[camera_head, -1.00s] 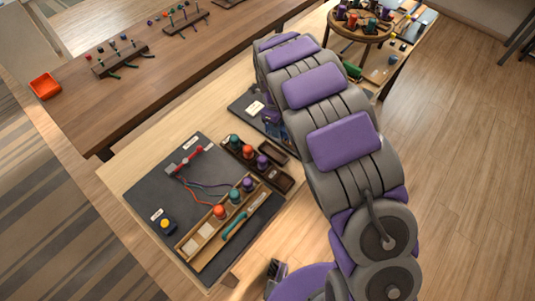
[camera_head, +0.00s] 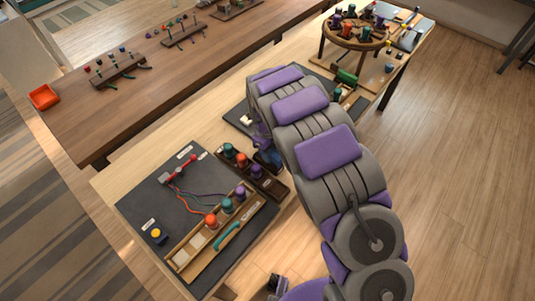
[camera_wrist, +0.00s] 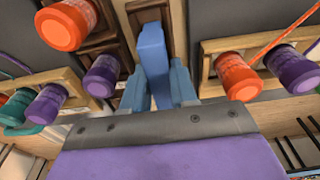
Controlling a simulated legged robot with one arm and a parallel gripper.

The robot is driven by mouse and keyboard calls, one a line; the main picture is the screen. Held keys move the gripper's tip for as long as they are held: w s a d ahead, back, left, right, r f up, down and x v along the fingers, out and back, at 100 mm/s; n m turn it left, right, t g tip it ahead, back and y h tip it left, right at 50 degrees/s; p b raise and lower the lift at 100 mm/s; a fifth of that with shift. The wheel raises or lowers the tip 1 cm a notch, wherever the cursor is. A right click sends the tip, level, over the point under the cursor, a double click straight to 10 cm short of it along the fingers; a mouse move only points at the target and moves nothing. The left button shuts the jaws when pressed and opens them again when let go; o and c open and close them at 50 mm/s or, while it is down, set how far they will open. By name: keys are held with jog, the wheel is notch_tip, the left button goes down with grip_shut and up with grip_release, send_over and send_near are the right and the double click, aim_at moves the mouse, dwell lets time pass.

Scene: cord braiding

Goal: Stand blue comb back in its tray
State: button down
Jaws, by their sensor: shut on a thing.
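The blue comb (camera_wrist: 151,45) shows as a plain blue bar in the wrist view. My gripper (camera_wrist: 158,76) is shut on it, with one blue finger on each side. The comb's far end lies over or in a dark brown compartment of the tray (camera_wrist: 176,12); I cannot tell whether it touches the bottom. In the head view my gripper (camera_head: 264,148) is at the back right side of the brown tray (camera_head: 276,190), partly hidden by my arm. Teal (camera_head: 228,150), orange (camera_head: 241,160) and purple (camera_head: 256,171) spools stand in this tray.
A light wooden rack (camera_head: 185,256) with several spools lies on the dark mat (camera_head: 142,197), beside a teal-handled tool (camera_head: 228,236). Red and purple cords run to a red clamp (camera_head: 178,169). A round stand (camera_head: 327,38) with spools is farther back.

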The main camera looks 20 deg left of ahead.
jog(key=shift+d+f, duration=0.2)
jog(key=shift+d, duration=0.15)
jog(key=c, duration=1.3)
grip_release()
jog(key=shift+a, duration=0.2)
jog(key=o, duration=0.4)
jog(key=shift+a+f, duration=0.25)
jog(key=shift+a, duration=0.6)
jog(key=shift+d+r, duration=0.25)
jog(key=shift+d, duration=0.3)
jog(key=shift+d+r, duration=0.2)
jog(key=shift+r, duration=0.25)
jog(key=r, duration=0.1)
jog(key=a+r+p, duration=0.1)
jog(key=r, duration=0.1)
jog(key=a+r, duration=0.1)
jog(key=r, duration=0.1)
jog(key=shift+w+r, duration=0.2)
notch_tip(320, 180, up, 6)
jog(key=shift+w+d+f+p, duration=0.1)
jog(key=shift+f+p, duration=0.15)
jog(key=shift+p, duration=0.45)
